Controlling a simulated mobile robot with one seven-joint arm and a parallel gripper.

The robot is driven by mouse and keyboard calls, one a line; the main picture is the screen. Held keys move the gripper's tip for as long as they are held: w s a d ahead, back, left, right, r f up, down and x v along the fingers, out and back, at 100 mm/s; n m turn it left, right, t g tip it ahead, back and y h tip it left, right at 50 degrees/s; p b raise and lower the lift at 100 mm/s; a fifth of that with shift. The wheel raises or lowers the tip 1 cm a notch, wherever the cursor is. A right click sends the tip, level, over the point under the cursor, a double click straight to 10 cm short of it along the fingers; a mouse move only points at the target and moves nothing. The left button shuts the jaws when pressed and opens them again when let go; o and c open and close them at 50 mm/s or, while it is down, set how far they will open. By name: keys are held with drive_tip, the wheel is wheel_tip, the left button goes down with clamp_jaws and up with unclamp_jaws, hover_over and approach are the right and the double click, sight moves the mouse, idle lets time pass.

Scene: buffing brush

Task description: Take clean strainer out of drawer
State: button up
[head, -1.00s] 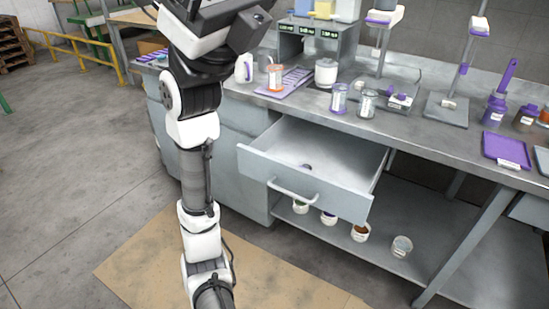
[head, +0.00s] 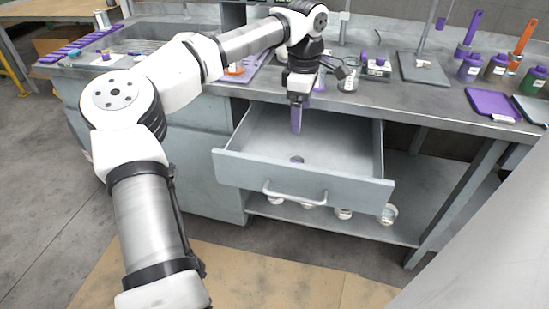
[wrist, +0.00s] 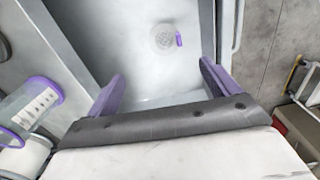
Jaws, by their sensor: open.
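The open drawer (head: 235,170) sticks out under the bench top, with its front handle toward me. A small round strainer (head: 297,160) lies on the drawer floor. In the wrist view the strainer (wrist: 165,38) is a pale mesh disc with a purple part on its right side. My gripper (head: 296,118) points down over the back part of the drawer, above and behind the strainer. In the wrist view its two purple fingers (wrist: 162,75) are spread apart with nothing between them. The strainer lies beyond the fingertips, untouched.
The bench top holds clear jars (head: 349,78), a purple tray (head: 492,104) and purple bottles (head: 470,67). A clear purple-rimmed jar (wrist: 32,105) is close on the left in the wrist view. Several small cups stand on the shelf below. The rest of the drawer floor is bare.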

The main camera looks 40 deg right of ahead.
hover_over(297, 154)
drive_tip(key=s+a, duration=0.1)
drive_tip(key=s, duration=0.1)
drive_tip(key=f, duration=0.8)
drive_tip(key=shift+w+a+f+p, duration=0.1)
drive_tip(key=shift+w+f+p, duration=0.1)
drive_tip(key=shift+p, duration=0.1)
drive_tip(key=f, duration=0.3)
drive_tip(key=f+p, duration=0.1)
drive_tip(key=shift+s+a+f, duration=0.25)
drive_tip(key=shift+s+f, duration=0.05)
drive_tip(key=shift+f, duration=0.4)
drive_tip(key=c, duration=1.1)
drive_tip(key=shift+o, duration=0.2)
drive_tip(key=shift+r, duration=0.1)
